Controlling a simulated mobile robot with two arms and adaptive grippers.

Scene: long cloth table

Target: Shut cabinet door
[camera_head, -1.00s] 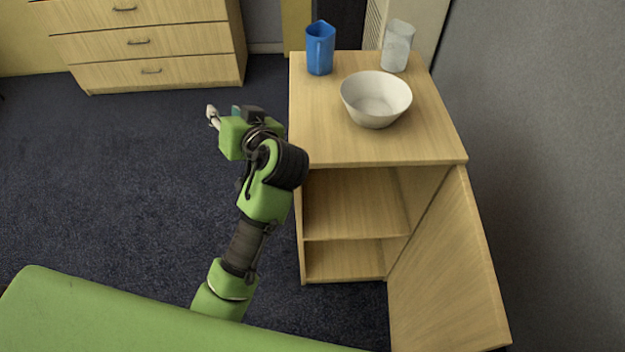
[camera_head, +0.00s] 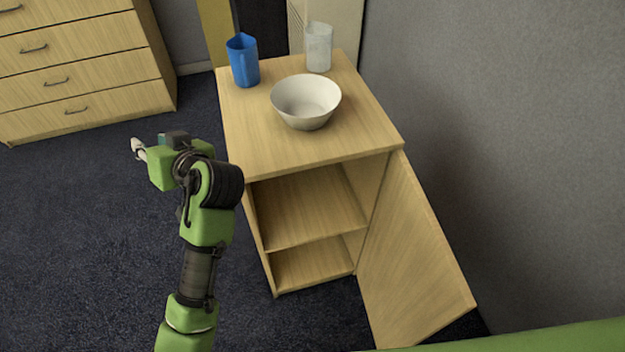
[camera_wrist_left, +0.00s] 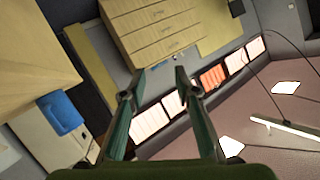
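The wooden cabinet (camera_head: 310,154) stands right of centre in the head view. Its door (camera_head: 412,262) is hinged on the right and hangs wide open, with two empty shelf spaces (camera_head: 305,212) showing. My left gripper (camera_head: 138,148) is left of the cabinet, apart from it and from the door, pointing away to the left. In the left wrist view the two fingers of my left gripper (camera_wrist_left: 160,85) are spread with nothing between them. My right gripper is in neither view.
A white bowl (camera_head: 306,103), a blue pitcher (camera_head: 243,62) and a clear pitcher (camera_head: 318,48) stand on the cabinet top. A drawer chest (camera_head: 75,65) is at the back left. A grey wall (camera_head: 500,130) rises on the right. The dark carpet (camera_head: 90,240) at left is clear.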

